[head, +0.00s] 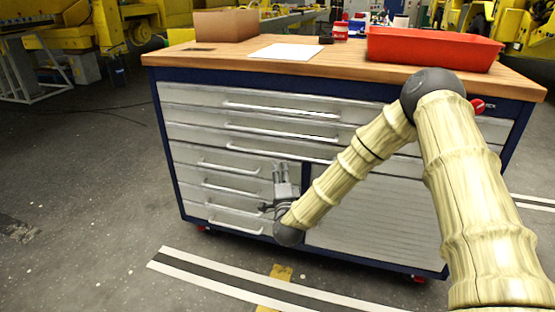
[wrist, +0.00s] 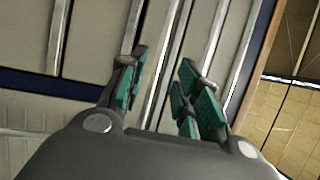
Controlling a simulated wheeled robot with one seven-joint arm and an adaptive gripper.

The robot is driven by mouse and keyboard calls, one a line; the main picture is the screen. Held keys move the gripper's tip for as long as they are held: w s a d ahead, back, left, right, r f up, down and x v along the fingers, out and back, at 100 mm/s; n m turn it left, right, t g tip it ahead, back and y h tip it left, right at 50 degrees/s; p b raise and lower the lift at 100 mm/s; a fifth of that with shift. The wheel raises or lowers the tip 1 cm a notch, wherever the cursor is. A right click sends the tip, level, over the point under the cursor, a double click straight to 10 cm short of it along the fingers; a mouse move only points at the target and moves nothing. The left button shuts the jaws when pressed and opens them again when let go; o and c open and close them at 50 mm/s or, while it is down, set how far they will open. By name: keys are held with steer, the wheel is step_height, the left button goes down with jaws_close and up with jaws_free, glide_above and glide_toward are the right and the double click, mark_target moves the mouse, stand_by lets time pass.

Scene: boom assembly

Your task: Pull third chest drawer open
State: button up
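The chest is a blue-framed workbench cabinet with light grey drawers. Its third wide drawer down has a long silver handle (head: 250,146) and its front looks flush with the others. In the head view my gripper (head: 280,166) is in front of the cabinet, just below that handle, fingers pointing up. In the wrist view my gripper (wrist: 168,88) is open, its teal-padded fingers apart and empty. Long bar handles run steeply through that view. One bar (wrist: 176,35) shows in the gap between the fingers, and another (wrist: 133,22) passes behind the left finger. Contact cannot be seen.
Narrow drawers with short handles (head: 230,168) are at the lower left, beside a ribbed panel (head: 375,215). The wooden top (head: 340,62) carries a red tray (head: 430,48), a brown box (head: 226,25) and white paper (head: 286,51). The floor in front is clear.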

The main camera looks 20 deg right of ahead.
mark_target(277, 155)
steer(key=b+x, duration=0.1)
steer(key=x, duration=0.8)
steer(key=shift+w+r, duration=0.1)
steer(key=shift+w, duration=0.1)
jaws_close()
